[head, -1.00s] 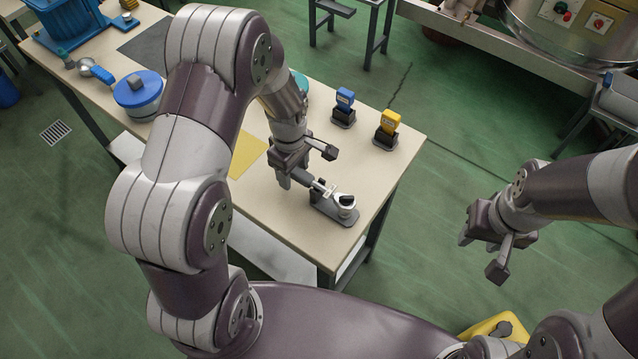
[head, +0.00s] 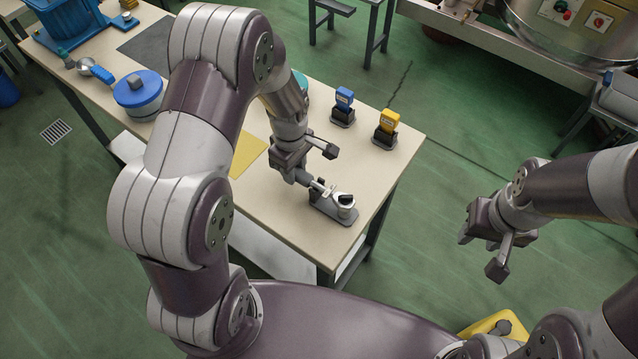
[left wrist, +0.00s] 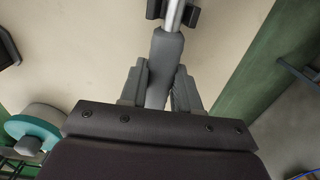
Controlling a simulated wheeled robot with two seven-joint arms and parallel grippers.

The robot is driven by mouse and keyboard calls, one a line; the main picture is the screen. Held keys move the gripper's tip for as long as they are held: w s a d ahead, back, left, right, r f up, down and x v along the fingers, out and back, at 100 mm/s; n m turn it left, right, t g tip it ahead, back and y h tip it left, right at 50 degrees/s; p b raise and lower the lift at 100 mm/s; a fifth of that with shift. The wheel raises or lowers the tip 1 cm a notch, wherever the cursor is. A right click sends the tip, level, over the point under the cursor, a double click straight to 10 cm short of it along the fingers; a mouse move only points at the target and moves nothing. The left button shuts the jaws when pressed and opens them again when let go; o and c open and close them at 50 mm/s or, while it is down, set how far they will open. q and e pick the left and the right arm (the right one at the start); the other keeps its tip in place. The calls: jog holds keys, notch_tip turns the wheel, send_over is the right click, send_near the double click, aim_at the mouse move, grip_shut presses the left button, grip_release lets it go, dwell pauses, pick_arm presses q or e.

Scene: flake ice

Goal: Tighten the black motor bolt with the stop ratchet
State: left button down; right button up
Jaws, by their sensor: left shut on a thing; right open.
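The stop ratchet has a grey handle (head: 303,178) and a bright metal shaft (head: 322,188). It lies on a grey stand (head: 330,213) near the table's front right corner. My right gripper (head: 480,243) is open and empty, off the table. I cannot make out the black motor bolt.
Open floor lies right of the table.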

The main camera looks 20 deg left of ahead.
pick_arm(q)
jog(key=shift+r, duration=0.2)
jog(key=shift+r+p, duration=0.4)
jog(key=shift+p, duration=0.15)
jog(key=shift+r, duration=0.1)
notch_tip(320, 180, up, 6)
jog(key=p, duration=0.5)
jog(key=shift+p, duration=0.35)
